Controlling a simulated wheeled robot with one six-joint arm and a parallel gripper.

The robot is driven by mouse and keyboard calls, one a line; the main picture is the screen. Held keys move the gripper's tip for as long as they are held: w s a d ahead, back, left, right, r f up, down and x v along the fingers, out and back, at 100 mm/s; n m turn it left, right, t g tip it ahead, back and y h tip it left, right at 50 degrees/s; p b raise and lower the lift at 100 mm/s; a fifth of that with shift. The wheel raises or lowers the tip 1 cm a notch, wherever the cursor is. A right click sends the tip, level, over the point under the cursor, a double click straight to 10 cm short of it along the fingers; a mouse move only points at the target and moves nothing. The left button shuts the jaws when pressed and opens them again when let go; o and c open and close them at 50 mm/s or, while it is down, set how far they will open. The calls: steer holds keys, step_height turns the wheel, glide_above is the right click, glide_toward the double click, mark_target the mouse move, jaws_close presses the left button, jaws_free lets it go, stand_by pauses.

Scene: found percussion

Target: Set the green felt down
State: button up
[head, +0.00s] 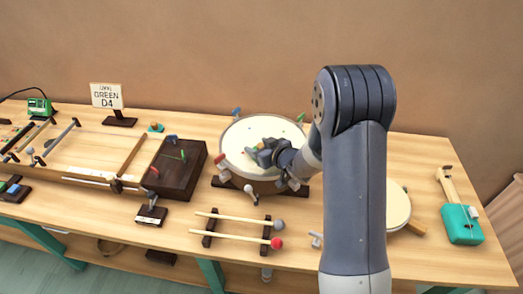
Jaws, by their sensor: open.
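My gripper (254,154) is low over the pale head of the round drum (234,136), reaching in from the right. Its jaws are open. A small greenish piece (263,142), which may be the green felt, shows at the jaws. I cannot tell whether it lies on the drum head or touches a finger. My gripper and wrist hide part of the drum head. The drum sits on a dark stand, with coloured pegs around its rim.
A sign reading "GREEN D4" (106,96) stands at the back left. A dark wooden box (178,170) is left of the drum. Two mallets (235,219) lie in front on dark rests. A second round drum (397,206) and a teal ukulele-like instrument (461,224) are at right.

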steer(key=shift+w+a+f, duration=0.15)
steer(key=shift+w, duration=0.05)
steer(key=shift+c, duration=0.2)
steer(key=shift+s+f, duration=0.1)
steer(key=c, duration=1.1)
step_height(320, 180, up, 10)
steer(key=shift+r+p, duration=0.1)
steer(key=shift+p, duration=0.4)
